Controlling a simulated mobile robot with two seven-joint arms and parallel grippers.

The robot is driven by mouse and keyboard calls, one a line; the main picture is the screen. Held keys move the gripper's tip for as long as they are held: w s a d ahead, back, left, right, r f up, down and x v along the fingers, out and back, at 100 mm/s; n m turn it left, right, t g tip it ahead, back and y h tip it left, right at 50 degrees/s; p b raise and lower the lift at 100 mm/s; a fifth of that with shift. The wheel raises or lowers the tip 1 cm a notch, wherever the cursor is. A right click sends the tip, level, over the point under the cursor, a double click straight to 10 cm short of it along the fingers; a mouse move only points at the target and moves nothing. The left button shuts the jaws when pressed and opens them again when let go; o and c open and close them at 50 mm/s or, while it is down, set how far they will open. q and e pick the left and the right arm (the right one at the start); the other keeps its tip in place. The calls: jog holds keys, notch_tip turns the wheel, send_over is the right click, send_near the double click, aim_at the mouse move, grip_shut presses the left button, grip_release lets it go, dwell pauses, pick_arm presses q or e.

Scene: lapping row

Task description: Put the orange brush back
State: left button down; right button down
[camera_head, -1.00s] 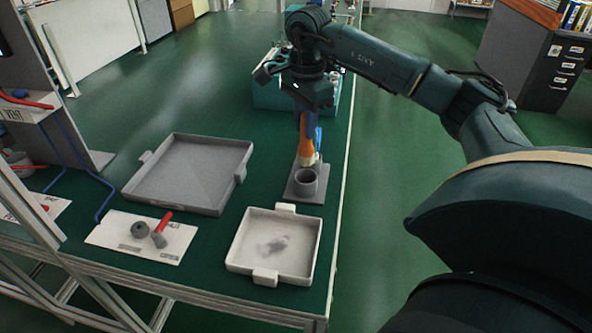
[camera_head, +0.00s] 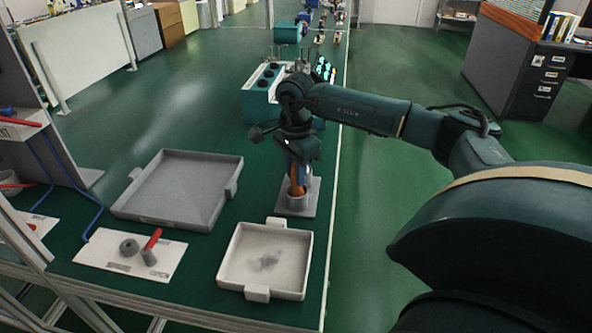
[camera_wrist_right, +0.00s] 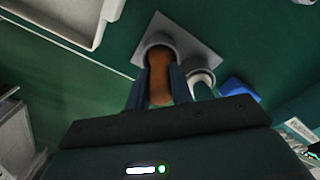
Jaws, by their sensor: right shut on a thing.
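The orange brush (camera_head: 297,188) is held upright, or nearly so, by my right gripper (camera_head: 298,170). The gripper is shut on its handle, which shows orange-brown between the two fingers in the right wrist view (camera_wrist_right: 160,85). The brush's lower end is at the mouth of the grey round cup (camera_head: 292,203), and the cup's rim shows around it in the wrist view (camera_wrist_right: 158,40). I cannot tell how deep it reaches. The cup stands on a square grey plate (camera_head: 307,211) on the green bench. My left gripper is not in view.
A white tray (camera_head: 235,283) with a dark smudge is in front of the cup. A larger grey tray (camera_head: 150,209) lies to the left. A white card (camera_head: 100,262) carries a red-handled tool. A teal machine (camera_head: 257,108) stands behind.

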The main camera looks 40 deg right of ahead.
jog(key=c, duration=1.2)
grip_release()
jog(key=shift+c, duration=0.2)
notch_tip(320, 180, up, 12)
jog(key=shift+r+p, duration=0.15)
jog(key=shift+p, duration=0.3)
